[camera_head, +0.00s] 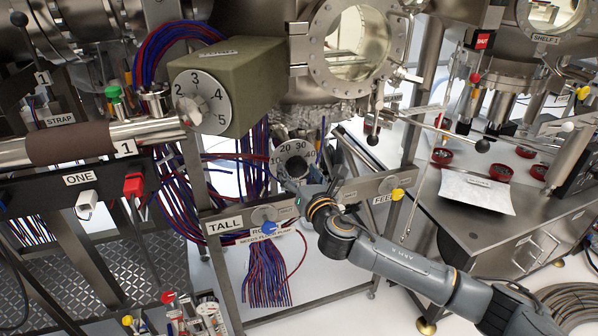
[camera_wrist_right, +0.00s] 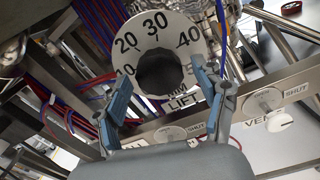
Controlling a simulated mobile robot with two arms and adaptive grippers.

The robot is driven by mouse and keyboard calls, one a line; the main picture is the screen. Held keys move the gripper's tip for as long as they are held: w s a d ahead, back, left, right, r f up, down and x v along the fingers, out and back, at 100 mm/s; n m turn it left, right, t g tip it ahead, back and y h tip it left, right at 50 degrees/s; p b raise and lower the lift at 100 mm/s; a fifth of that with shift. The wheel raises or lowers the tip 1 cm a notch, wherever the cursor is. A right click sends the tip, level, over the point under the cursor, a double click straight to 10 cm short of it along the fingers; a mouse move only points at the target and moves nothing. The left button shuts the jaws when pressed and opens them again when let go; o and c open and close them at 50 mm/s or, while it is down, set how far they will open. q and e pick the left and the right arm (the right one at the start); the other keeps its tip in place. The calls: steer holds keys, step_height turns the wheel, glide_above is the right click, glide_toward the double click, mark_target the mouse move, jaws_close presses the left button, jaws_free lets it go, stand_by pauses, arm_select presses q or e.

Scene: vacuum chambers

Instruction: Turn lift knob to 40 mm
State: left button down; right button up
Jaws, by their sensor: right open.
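The lift knob's dial (camera_head: 290,150) is a pale disc marked with 10, 20, 30 and 40, below the middle of the head view. In the right wrist view the dial (camera_wrist_right: 157,25) is close, with the dark round knob (camera_wrist_right: 160,72) at its centre and a LIFT label below. My right gripper (camera_head: 297,176) is at the dial in the head view. In the wrist view its open fingers (camera_wrist_right: 162,88) stand on either side of the knob; contact cannot be told. The knob's pointer mark is not clear. My left gripper is not in view.
A larger dial (camera_head: 202,103) on a green box sits up and left. Below the lift dial are panels with a blue knob (camera_head: 269,228) and a yellow knob (camera_head: 398,195). Red and blue cables hang behind. A metal table (camera_head: 470,228) stands at the right.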

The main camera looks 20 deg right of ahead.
steer(key=c, duration=1.2)
steer(key=shift+o, duration=0.2)
steer(key=shift+m, duration=0.3)
